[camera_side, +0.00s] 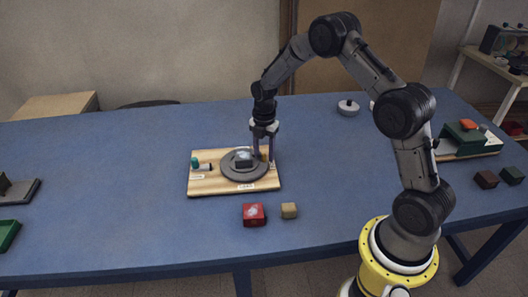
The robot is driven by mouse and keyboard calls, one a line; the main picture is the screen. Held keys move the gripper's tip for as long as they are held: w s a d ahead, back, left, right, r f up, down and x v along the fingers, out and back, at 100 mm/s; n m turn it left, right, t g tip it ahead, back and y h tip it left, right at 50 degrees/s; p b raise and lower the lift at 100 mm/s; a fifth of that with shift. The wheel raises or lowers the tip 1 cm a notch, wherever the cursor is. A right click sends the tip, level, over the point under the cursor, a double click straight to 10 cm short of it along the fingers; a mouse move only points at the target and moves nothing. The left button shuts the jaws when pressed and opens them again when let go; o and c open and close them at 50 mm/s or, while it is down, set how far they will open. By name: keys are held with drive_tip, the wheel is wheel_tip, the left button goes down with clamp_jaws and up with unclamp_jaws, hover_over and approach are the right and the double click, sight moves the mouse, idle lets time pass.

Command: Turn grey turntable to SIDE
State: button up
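The grey turntable (229,172) is a round disc on a light wooden board (207,186) near the middle of the blue table. A small dark block with a pale top (243,158) sits on the disc. Small white labels (246,187) lie on the board, but their text is too small to read. My gripper (264,156) points down at the disc's right side, with its two fingers apart. A small yellowish piece (262,154) shows by the fingers. I cannot tell whether the fingers touch the disc or this piece.
A teal and black piece (200,164) is on the board's left part. A grey round object (348,108) is behind, and a green device (465,138) is at right.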

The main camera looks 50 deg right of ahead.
wheel_tip(320, 180, up, 14)
idle(0.6)
drive_tip(key=shift+f, duration=0.1)
